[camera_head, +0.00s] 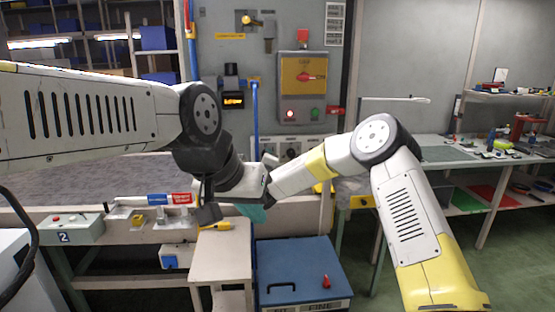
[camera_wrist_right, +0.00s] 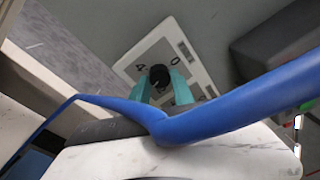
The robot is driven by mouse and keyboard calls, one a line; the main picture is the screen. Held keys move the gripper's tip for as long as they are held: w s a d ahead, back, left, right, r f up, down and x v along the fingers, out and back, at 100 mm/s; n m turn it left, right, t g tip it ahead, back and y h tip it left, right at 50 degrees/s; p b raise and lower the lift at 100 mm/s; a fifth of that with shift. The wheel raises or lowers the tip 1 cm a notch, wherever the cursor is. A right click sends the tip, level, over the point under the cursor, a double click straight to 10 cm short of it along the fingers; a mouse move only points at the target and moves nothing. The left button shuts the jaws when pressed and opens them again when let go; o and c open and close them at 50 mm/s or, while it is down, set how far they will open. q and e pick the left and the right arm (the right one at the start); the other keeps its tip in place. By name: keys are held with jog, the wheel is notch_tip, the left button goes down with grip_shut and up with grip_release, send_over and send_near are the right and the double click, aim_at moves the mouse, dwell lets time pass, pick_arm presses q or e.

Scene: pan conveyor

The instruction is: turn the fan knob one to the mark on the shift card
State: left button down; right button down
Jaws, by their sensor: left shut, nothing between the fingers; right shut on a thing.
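In the right wrist view, a black knob (camera_wrist_right: 160,75) stands on a pale dial plate (camera_wrist_right: 147,47) with dark numerals, among them 0 and 4. My right gripper (camera_wrist_right: 160,88) has its teal fingers on either side of this knob and is shut on it. The knob's pointer cannot be made out. In the head view, part of a row of pale dials (camera_head: 292,150) shows behind my arms; the right fingertips are hidden there. My left gripper (camera_head: 252,211), teal-tipped, is shut and empty below the dials. A printed white sheet (camera_head: 335,24) hangs high on the wall, too small to read.
A blue pipe (camera_wrist_right: 230,103) crosses close in front of the right wrist camera. A grey switch box (camera_head: 302,88) with a red handle is above the dials. A blue-lidded box (camera_head: 300,262) and a small table (camera_head: 222,262) stand below. My two arms are close together at centre.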

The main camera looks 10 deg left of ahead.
jog(key=shift+f+m, duration=0.1)
jog(key=shift+m, duration=0.7)
jog(key=c, duration=1.1)
grip_release()
jog(key=shift+s, duration=0.1)
jog(key=v, duration=0.7)
jog(key=shift+s+d, duration=0.1)
jog(key=shift+s, duration=0.25)
